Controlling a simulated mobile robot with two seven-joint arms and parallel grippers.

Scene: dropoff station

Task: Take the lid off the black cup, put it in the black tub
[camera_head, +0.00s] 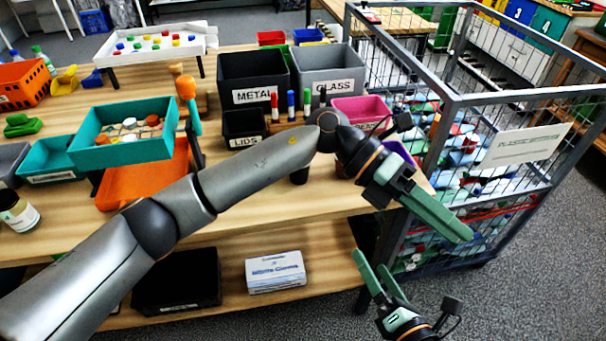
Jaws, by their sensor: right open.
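The small black tub labelled LIDS (235,128) stands on the table in front of the larger METAL bin. A dark object (299,176) shows just below my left forearm; the arm covers most of it, and I cannot tell if it is the black cup or whether it has a lid. My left gripper (455,228) hangs past the table's right edge, in front of the wire cage, with no object visible in it; its finger gap is not clear. My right gripper (370,262) is open and empty, low over the floor at the bottom.
The METAL bin (240,76), GLASS bin (330,62) and pink bin (362,108) stand behind my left arm. Markers (291,104) stand beside the LIDS tub. Teal trays (165,150) and an orange tray (130,185) fill the left. The wire cage (450,97) borders the table's right side.

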